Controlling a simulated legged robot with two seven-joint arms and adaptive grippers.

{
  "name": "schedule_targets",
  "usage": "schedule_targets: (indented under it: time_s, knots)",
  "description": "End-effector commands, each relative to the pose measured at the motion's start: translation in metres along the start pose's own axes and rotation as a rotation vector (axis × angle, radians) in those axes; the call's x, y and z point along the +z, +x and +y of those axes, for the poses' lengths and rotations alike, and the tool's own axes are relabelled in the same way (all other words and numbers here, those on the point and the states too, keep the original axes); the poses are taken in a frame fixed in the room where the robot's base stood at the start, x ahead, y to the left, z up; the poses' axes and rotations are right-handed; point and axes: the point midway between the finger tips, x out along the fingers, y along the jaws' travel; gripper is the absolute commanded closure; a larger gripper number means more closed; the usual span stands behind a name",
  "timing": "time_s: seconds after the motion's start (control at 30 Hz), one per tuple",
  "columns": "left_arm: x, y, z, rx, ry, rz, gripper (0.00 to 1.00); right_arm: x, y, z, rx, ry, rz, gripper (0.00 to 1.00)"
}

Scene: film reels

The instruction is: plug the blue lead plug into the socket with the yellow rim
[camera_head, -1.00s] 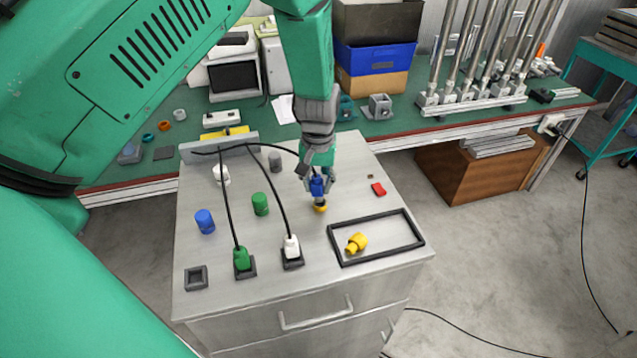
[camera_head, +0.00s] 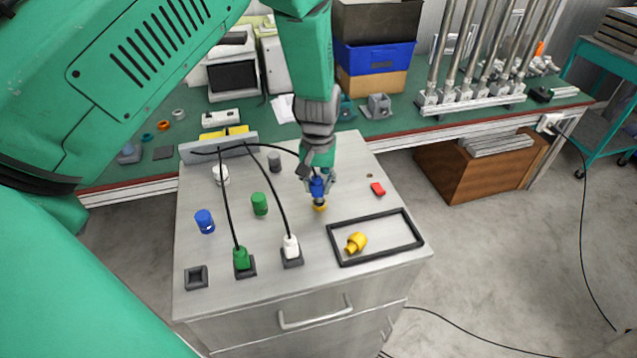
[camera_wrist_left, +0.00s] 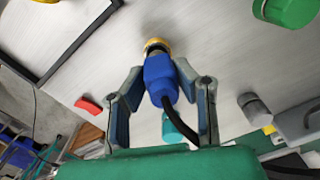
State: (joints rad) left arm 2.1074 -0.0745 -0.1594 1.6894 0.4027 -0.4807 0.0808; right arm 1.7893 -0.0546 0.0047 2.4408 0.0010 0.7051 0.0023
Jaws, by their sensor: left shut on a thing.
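My left gripper (camera_head: 318,182) is shut on the blue lead plug (camera_head: 317,187), above the grey cabinet top. In the left wrist view the blue plug (camera_wrist_left: 159,80) sits between the two fingers of the gripper (camera_wrist_left: 160,85), with its black lead trailing back toward the wrist. The socket with the yellow rim (camera_head: 320,207) is right at the plug's lower end; its yellow rim also shows in the left wrist view (camera_wrist_left: 156,45). Whether the plug's tip is inside the socket or just above it, I cannot tell. My right gripper is not in view.
A green plug (camera_head: 241,258) and a white plug (camera_head: 291,246) stand in dark sockets with leads rising. An empty square socket (camera_head: 196,278) is front left. Blue (camera_head: 204,221) and green (camera_head: 260,204) cylinders stand nearby.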

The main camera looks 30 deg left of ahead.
Motion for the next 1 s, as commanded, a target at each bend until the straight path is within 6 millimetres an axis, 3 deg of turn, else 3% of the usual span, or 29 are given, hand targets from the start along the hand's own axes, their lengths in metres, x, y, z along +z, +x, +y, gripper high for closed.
schedule_targets:
  time_s: [1.0]
  knots:
    - [-0.001,0.018,0.0,0.0,0.0,0.001,1.0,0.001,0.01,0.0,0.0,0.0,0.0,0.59]
